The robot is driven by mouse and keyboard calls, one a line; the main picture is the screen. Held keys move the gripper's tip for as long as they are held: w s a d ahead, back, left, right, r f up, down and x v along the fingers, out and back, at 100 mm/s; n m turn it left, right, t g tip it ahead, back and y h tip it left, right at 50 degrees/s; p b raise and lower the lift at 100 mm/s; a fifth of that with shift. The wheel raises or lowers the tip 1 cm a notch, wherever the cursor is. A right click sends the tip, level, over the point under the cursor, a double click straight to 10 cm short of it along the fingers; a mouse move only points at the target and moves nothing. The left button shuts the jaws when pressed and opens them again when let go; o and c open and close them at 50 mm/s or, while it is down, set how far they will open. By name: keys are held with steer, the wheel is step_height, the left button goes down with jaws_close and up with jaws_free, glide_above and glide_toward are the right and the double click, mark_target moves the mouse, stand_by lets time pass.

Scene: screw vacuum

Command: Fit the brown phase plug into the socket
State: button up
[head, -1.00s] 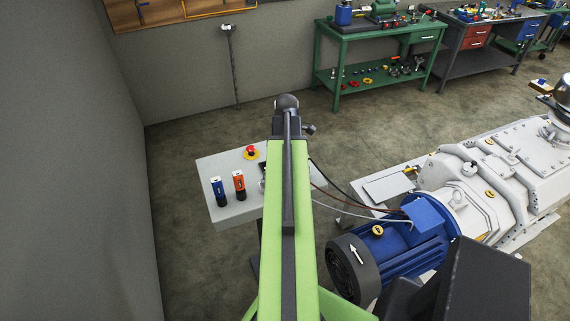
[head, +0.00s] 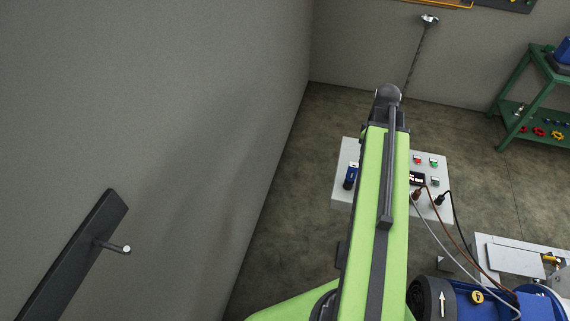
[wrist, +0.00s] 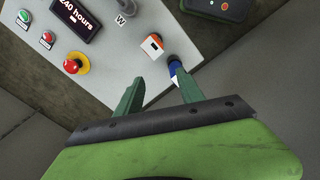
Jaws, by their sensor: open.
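A brown plug (head: 417,192) on a brown cable appears to stand on the grey control panel (head: 345,192), just right of my arm in the head view. Whether it sits in a socket cannot be told. The brown plug does not show in the wrist view. A socket mark "W" (wrist: 121,20) shows at the top of the wrist view; the socket itself is unclear. In the head view the arm hides the gripper.
A red stop button (wrist: 75,63) and a display (wrist: 76,18) are nearby. Black plug (head: 438,199) and cables run right to the blue motor. A wall bracket (head: 85,250) juts out left.

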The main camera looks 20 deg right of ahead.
steer(key=w+a+m, duration=0.2)
steer(key=w+a, duration=0.1)
steer(key=a, duration=1.4)
steer(key=w+a+m, duration=0.3)
steer(key=w+a, duration=0.1)
steer(key=a, duration=1.4)
steer(key=shift+w, duration=0.15)
step_height(320, 180, down, 10)
steer(key=b, duration=1)
steer(key=shift+f, duration=0.15)
